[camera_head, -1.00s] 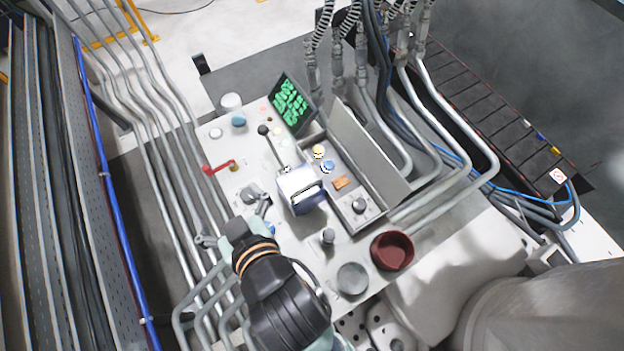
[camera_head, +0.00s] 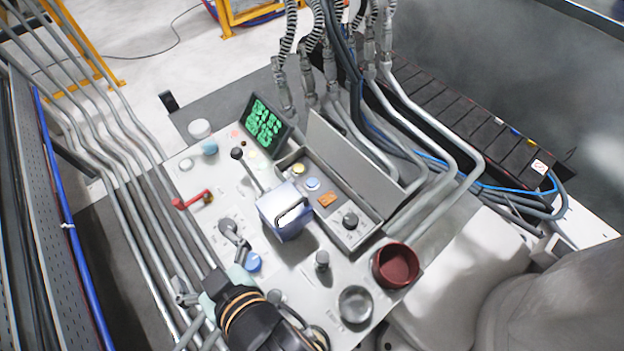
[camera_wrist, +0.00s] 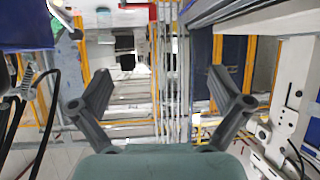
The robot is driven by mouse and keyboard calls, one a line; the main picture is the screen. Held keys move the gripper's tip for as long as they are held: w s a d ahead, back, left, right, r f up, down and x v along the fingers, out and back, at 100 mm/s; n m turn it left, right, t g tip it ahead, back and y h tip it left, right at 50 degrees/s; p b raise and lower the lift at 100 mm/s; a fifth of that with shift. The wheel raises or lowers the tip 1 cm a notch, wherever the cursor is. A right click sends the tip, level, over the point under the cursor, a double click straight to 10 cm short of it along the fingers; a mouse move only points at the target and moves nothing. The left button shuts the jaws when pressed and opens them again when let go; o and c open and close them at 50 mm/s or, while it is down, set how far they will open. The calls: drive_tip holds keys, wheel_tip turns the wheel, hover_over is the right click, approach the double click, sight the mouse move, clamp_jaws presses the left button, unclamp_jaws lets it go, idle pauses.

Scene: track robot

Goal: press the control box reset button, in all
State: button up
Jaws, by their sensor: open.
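The control box (camera_head: 378,222) is an open grey tray with a raised lid (camera_head: 352,160), set in the right part of a light panel. Inside are a yellow button (camera_head: 299,169), a blue button (camera_head: 312,184), an orange switch (camera_head: 327,200) and a black knob (camera_head: 350,220). I cannot read which is labelled reset. My gripper (camera_head: 182,292) is at the panel's lower left edge by the pipes, well apart from the box. In the wrist view my gripper (camera_wrist: 160,88) is open with nothing between its fingers; the box is not seen there.
A blue-and-white block (camera_head: 284,212) stands on the panel just left of the box. A red lever (camera_head: 191,200), green display (camera_head: 263,126), dark red bowl (camera_head: 396,265) and round grey dish (camera_head: 356,304) are around it. Pipes (camera_head: 125,190) run along the left.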

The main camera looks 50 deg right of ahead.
clamp_jaws()
idle(0.3)
idle(1.2)
